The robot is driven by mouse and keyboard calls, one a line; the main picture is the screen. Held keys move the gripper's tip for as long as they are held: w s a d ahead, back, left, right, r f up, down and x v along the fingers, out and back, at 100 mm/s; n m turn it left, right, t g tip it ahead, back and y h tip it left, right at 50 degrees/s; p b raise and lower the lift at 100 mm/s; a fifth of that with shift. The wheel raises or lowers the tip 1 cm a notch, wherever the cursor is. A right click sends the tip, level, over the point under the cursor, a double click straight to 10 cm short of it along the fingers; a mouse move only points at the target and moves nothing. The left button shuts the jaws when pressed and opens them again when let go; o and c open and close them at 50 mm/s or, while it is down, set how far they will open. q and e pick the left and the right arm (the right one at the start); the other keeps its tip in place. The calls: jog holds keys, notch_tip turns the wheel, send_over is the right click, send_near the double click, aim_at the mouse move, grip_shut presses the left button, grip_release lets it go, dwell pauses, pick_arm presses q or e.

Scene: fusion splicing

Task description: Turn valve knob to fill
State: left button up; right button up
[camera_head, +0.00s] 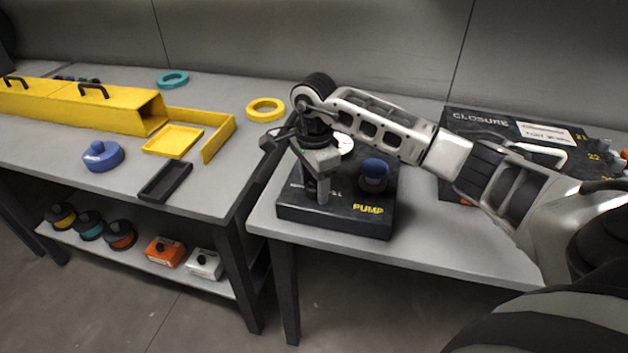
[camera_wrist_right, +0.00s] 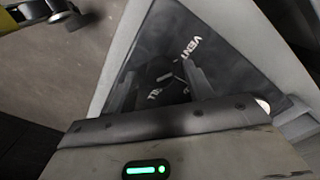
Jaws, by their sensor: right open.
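The black pump box (camera_head: 335,220) with yellow PUMP lettering sits on the right table. My right gripper (camera_head: 322,196) points down over its left part, fingers open. In the right wrist view a dark valve knob (camera_wrist_right: 165,77) with a pale mark shows between the open fingers (camera_wrist_right: 172,88). White VENT lettering is beside it, and part of another word, likely FILL, is partly covered. In the head view the knob is hidden behind the gripper. I cannot tell whether the fingers touch it. My left gripper is out of view.
A blue round knob (camera_head: 374,173) stands on the pump box, close right of my gripper. A white-faced gauge (camera_head: 343,143) is behind. The black CLOSURE box (camera_head: 475,124) stands at right. The left table holds a yellow channel (camera_head: 110,108), rings and trays.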

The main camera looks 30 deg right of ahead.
jog(key=c, duration=1)
jog(key=shift+m, duration=0.4)
jog(key=m, duration=0.9)
jog(key=shift+m, duration=0.4)
jog(key=m, duration=0.7)
jog(key=shift+p, duration=0.3)
jog(key=m+p, duration=0.1)
jog(key=m, duration=0.5)
jog(key=shift+m, duration=0.3)
